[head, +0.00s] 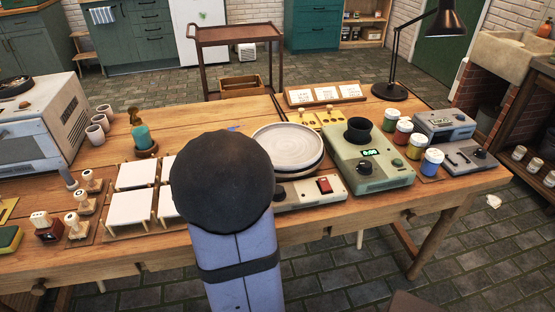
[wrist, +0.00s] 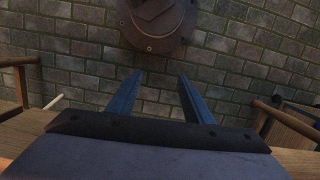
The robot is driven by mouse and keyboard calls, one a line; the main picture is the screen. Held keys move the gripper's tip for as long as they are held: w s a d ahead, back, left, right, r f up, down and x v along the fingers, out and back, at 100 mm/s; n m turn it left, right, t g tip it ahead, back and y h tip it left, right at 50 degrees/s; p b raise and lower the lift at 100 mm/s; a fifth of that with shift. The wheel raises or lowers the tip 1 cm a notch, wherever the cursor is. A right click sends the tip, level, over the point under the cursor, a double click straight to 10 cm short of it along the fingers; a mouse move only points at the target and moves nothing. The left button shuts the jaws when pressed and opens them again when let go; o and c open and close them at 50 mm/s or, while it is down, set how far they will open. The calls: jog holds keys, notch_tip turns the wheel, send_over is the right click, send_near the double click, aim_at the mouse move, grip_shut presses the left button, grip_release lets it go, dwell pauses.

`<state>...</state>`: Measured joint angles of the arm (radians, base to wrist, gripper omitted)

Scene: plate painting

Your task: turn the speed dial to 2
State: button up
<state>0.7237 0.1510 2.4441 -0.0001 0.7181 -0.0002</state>
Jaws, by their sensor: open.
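A beige control box (head: 308,194) with a red switch (head: 324,185) sits at the table's front edge, below a pale round plate or wheel (head: 289,146). My arm covers the box's left part. A small dark knob (head: 280,190) shows beside my arm, but its setting is too small to read. I cannot tell for certain that it is the speed dial. My gripper (wrist: 156,84) shows in the wrist view with its two blue fingers apart and nothing between them. It points at brick-patterned paving, away from the box. In the head view my arm hides it.
A green device (head: 345,157) with a lit display and knobs stands right of the wheel. Paint jars (head: 415,146) and grey boxes stand farther right. White tiles on stands (head: 131,208) and stamps (head: 74,224) lie left of my arm. A black lamp (head: 390,91) stands behind.

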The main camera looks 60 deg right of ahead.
jog(key=s+d+r+m+p, duration=0.1)
jog(key=d+r+m+p, duration=0.1)
jog(key=d+r+p, duration=0.6)
jog(key=s+d+r+m+p, duration=0.1)
jog(key=d+r+p, duration=0.3)
jog(key=r+p, duration=0.7)
jog(key=w+d+r, duration=0.1)
jog(key=d, duration=0.2)
jog(key=w+d+r+n+t+h, duration=0.1)
jog(key=d, duration=0.2)
jog(key=w+d+r+n, duration=0.1)
jog(key=w+d, duration=0.1)
jog(key=d, duration=0.1)
jog(key=shift+r+t+h, duration=0.2)
jog(key=shift+t+h, duration=0.1)
jog(key=shift+w+d+r+n, duration=0.1)
jog(key=shift+w+r+n, duration=0.1)
jog(key=shift+n, duration=0.3)
jog(key=shift+s+a+n, duration=0.15)
jog(key=shift+a+n, duration=0.05)
jog(key=shift+n, duration=0.5)
jog(key=shift+f, duration=0.1)
jog(key=shift+f+p, duration=0.5)
jog(key=shift+f, duration=3.05)
jog(key=c, duration=1.1)
